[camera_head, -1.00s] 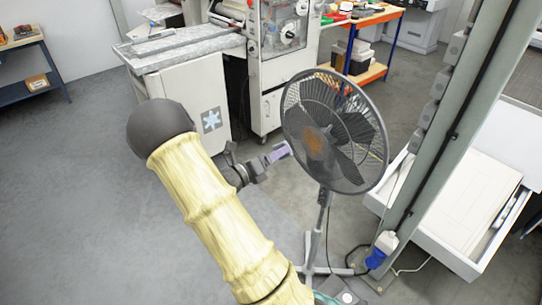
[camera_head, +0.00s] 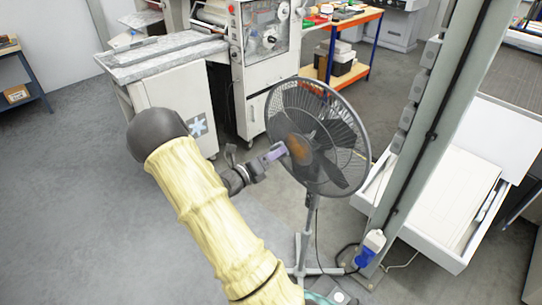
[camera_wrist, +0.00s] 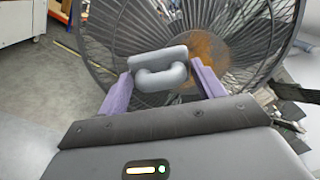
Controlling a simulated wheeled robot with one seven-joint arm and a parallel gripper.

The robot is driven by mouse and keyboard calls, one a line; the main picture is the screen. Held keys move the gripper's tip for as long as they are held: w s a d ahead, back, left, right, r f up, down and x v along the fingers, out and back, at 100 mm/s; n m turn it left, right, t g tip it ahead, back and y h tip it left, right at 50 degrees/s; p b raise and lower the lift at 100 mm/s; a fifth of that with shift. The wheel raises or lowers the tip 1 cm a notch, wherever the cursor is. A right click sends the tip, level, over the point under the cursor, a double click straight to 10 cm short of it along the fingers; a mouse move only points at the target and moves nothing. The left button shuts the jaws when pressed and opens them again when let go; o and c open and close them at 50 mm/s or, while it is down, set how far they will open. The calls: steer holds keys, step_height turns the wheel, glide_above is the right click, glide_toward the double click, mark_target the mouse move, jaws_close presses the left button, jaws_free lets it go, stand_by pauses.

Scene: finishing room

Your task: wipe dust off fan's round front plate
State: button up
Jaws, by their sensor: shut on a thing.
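The standing fan (camera_head: 318,178) has a dark round wire cage and a grey stand. Its round front plate (camera_head: 299,151) is covered in brown-orange dust, which also shows on the plate in the wrist view (camera_wrist: 207,46). My gripper (camera_head: 276,153) is just left of the plate, pointing at it. In the wrist view its purple fingers are shut on a grey, rounded, loop-shaped thing (camera_wrist: 160,57). This thing is in front of the cage and overlaps the plate's lower left. I cannot tell whether it touches the plate.
A grey-green post (camera_head: 425,120) stands right of the fan, with an open white drawer unit (camera_head: 440,205) behind it. A blue-and-white bottle (camera_head: 371,247) is by the post's foot. A white machine (camera_head: 265,60) and a workbench (camera_head: 350,22) stand behind. The floor at left is clear.

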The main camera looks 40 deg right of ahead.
steer(key=shift+w+d+b, duration=0.1)
steer(key=shift+d+b, duration=0.75)
steer(key=shift+d, duration=0.3)
stand_by(0.4)
steer(key=s+b, duration=0.3)
steer(key=shift+s, duration=0.25)
stand_by(0.3)
steer(key=shift+s+d+f+b, duration=0.15)
steer(key=shift+s+b, duration=0.75)
steer(key=shift+b, duration=0.1)
steer(key=shift+s+d+b, duration=0.1)
steer(key=shift+s+b, duration=0.45)
steer(key=shift+s, duration=0.25)
